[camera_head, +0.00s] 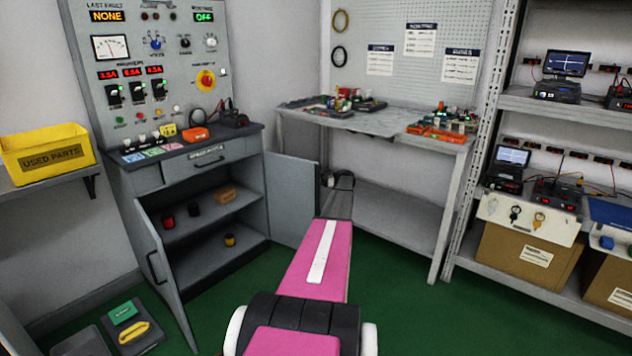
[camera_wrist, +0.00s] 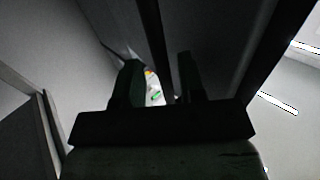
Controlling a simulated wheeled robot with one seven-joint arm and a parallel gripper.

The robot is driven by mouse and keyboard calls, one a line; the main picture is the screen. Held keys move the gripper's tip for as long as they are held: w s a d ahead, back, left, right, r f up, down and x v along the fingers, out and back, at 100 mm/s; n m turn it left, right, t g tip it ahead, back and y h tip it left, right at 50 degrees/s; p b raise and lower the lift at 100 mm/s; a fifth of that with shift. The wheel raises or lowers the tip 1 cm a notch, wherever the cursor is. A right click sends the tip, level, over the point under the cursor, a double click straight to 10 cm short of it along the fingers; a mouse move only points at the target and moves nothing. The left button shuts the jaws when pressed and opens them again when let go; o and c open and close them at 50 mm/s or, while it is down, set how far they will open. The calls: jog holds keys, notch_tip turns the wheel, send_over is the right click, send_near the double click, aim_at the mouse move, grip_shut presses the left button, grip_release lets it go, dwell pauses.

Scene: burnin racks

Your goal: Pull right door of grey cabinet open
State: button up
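The grey cabinet (camera_head: 175,178) stands at the left under a control panel. Its right door (camera_head: 291,200) is swung open to the right, and its left door (camera_head: 165,265) with a bar handle also stands open. My pink arm reaches forward to the outer edge of the right door. My gripper (camera_head: 338,182) is small and partly hidden there. In the wrist view my gripper (camera_wrist: 160,85) has its two fingers apart, with a dark upright bar or edge running between them. I cannot tell whether that is the door's handle, or whether a finger touches it.
Inside the cabinet, several small items sit on the shelves (camera_head: 210,215). A workbench (camera_head: 400,135) stands behind the right door, and a shelving rack (camera_head: 465,190) is at the right. A yellow bin (camera_head: 47,155) is at the left. Green floor (camera_head: 400,300) is clear right of my arm.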

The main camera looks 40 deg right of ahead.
jog(key=v, duration=1)
jog(key=shift+d, duration=0.25)
jog(key=shift+s, duration=0.15)
